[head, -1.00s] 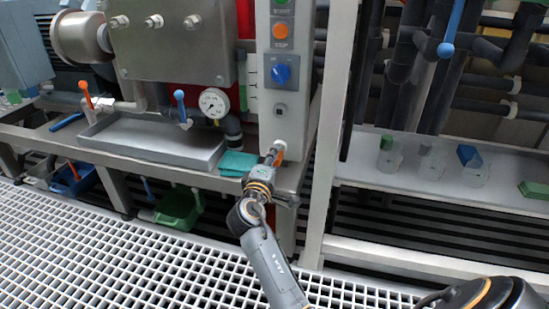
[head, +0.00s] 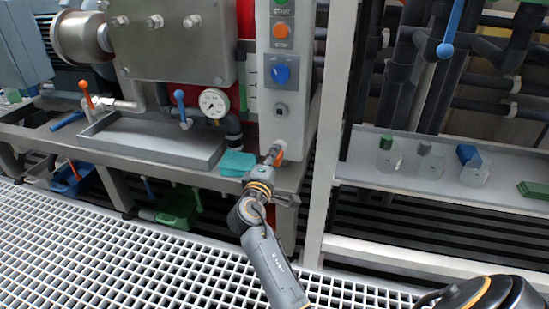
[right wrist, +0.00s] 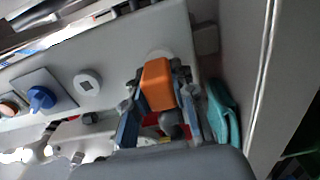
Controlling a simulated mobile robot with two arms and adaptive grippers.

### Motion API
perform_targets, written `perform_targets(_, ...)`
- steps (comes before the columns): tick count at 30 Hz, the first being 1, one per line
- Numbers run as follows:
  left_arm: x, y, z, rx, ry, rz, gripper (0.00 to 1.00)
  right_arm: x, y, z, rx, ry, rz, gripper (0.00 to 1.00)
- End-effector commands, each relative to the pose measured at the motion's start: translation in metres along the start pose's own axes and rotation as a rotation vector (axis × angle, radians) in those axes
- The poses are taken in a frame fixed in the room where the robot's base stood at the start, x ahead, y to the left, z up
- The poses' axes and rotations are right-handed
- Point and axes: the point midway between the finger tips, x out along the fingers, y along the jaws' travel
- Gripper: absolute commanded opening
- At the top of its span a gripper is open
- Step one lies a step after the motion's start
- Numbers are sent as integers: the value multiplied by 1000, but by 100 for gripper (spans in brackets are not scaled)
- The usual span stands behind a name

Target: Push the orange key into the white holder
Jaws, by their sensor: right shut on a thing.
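The orange key (right wrist: 158,86) is between the fingers of my right gripper (right wrist: 160,105) in the right wrist view, and the gripper is shut on it. In the head view the gripper (head: 274,155) is at the lower front of the grey control cabinet, and a little of the orange key (head: 280,156) shows beside the fingers. A pale round piece, seemingly the white holder (right wrist: 158,54), shows on the cabinet face just behind the key. The key hides most of it, so I cannot tell whether they touch. My left gripper is not in view.
A teal cloth (head: 237,163) lies left of the gripper, near a metal tray (head: 150,140). A frame post (head: 330,150) stands close on the right.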

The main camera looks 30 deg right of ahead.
Motion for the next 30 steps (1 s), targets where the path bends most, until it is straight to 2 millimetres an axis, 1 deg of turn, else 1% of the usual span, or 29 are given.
perform_targets(17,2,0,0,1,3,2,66,12,0,0,0,0,1,0)
perform_targets(18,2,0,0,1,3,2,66,12,0,0,0,0,1,31)
perform_targets(20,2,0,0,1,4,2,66,12,0,0,0,0,1,43)
perform_targets(21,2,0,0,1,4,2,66,12,0,0,0,0,1,52)
perform_targets(30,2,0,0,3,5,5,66,11,0,0,0,0,0,52)
